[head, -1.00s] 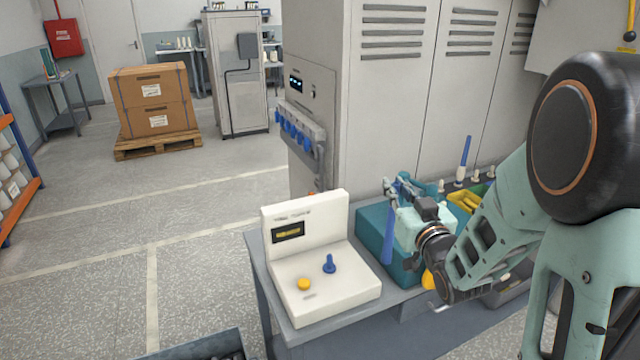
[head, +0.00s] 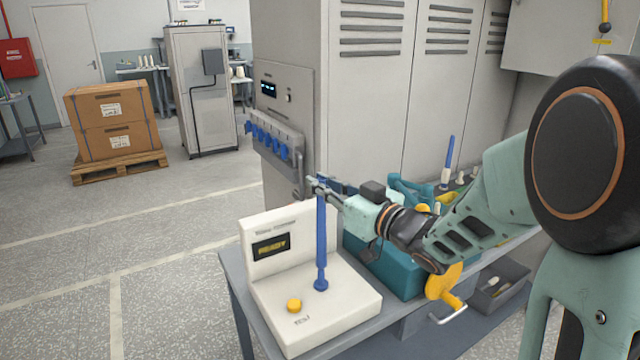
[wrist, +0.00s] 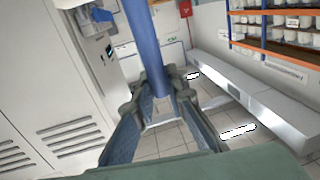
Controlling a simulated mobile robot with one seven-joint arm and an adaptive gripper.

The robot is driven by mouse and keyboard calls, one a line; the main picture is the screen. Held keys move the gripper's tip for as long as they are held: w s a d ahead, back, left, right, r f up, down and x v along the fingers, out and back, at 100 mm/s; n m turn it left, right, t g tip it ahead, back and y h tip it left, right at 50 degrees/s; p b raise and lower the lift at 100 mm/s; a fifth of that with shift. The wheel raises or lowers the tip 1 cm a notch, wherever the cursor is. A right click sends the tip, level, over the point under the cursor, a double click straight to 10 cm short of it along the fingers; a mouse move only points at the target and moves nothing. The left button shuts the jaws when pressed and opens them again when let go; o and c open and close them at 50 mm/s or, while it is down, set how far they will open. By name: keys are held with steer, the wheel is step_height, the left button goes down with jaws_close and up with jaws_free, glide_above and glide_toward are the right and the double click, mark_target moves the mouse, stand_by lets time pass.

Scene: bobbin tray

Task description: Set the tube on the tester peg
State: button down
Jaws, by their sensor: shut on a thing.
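The blue tube (head: 321,235) is upright in my gripper (head: 319,188), which is shut on its upper part. In the wrist view the tube (wrist: 145,45) runs between the two fingers (wrist: 158,95). The white tester (head: 340,305) stands on the bench with a blue peg (head: 321,284) on its top. The tube's lower end is in line with the peg, whose base shows below it. I cannot tell whether the tube is around the peg or just above it. The tester's display (head: 271,247) reads READY, and a yellow button (head: 294,306) is left of the peg.
A teal box (head: 385,268) stands right behind the tester, near my arm. Another blue rod (head: 449,155) stands farther back. Tall grey cabinets (head: 365,100) close off the back.

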steer(key=shift+f+b, duration=1.55)
steer(key=shift+f, duration=0.75)
steer(key=shift+f+b, duration=0.6)
steer(key=c, duration=2.2)
jaws_free()
steer(key=shift+s, duration=0.1)
steer(key=p, duration=0.1)
glide_toward(324, 209)
steer(key=shift+f, duration=0.1)
